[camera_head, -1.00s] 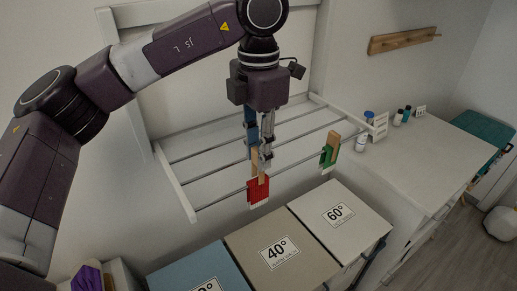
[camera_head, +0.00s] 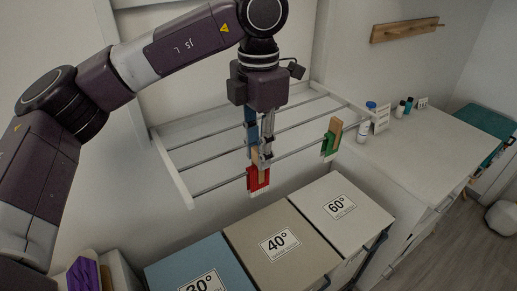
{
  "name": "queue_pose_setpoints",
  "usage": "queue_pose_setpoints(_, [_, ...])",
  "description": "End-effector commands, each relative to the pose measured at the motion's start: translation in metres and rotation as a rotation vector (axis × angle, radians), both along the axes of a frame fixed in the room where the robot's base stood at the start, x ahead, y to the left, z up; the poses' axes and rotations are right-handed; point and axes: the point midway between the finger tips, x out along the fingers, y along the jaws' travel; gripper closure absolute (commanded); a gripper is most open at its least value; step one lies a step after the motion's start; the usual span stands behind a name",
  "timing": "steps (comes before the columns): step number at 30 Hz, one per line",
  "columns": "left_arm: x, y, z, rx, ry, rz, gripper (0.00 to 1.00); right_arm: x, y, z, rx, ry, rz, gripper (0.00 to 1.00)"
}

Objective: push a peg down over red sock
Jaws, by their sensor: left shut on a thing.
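A red sock (camera_head: 258,182) hangs over the front rail of the drying rack (camera_head: 186,193). A wooden peg (camera_head: 255,156) stands upright at the sock and overlaps it from above; how far it straddles the rail I cannot tell. My left gripper (camera_head: 264,160) points down from above and is shut on the peg, with its fingers just above the sock. A green sock (camera_head: 328,147) hangs further right on the same rail with its own wooden peg (camera_head: 335,130) on it. My right gripper is not in view.
Below the rack stand a blue 30° bin (camera_head: 190,262), a beige 40° bin (camera_head: 265,225) and a white 60° bin (camera_head: 325,190). A counter (camera_head: 410,145) at right carries several bottles (camera_head: 362,132). A wooden hook rail (camera_head: 405,30) is on the wall.

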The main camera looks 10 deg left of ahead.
Motion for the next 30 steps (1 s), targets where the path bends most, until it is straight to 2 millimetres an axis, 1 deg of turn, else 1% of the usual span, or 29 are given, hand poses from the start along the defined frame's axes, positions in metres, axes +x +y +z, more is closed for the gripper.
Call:
queue_pose_setpoints(2, [0.000,0.000,0.000,0.000,0.000,0.000,0.88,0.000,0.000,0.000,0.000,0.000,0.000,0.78])
queue_pose_setpoints(3, [0.000,0.000,0.000,0.000,0.000,0.000,0.77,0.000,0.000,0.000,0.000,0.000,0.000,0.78])
queue_pose_setpoints(8, [0.000,0.000,0.000,0.000,0.000,0.000,0.60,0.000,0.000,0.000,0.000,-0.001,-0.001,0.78])
queue_pose_setpoints(9, [0.000,0.000,0.000,0.000,0.000,0.000,0.58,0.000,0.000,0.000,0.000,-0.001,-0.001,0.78])
queue_pose_setpoints(17, [0.000,0.000,0.001,0.000,0.000,0.000,0.58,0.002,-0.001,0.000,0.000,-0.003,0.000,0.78])
queue_pose_setpoints(20, [0.000,0.000,0.007,0.000,-0.001,0.000,0.58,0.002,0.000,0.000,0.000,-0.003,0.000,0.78])
queue_pose_setpoints(23, [0.001,-0.001,0.021,-0.001,-0.004,0.000,0.58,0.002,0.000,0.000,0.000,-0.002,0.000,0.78])
queue_pose_setpoints(30, [0.001,0.000,0.073,0.001,-0.004,0.002,0.58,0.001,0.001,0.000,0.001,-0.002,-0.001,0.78])
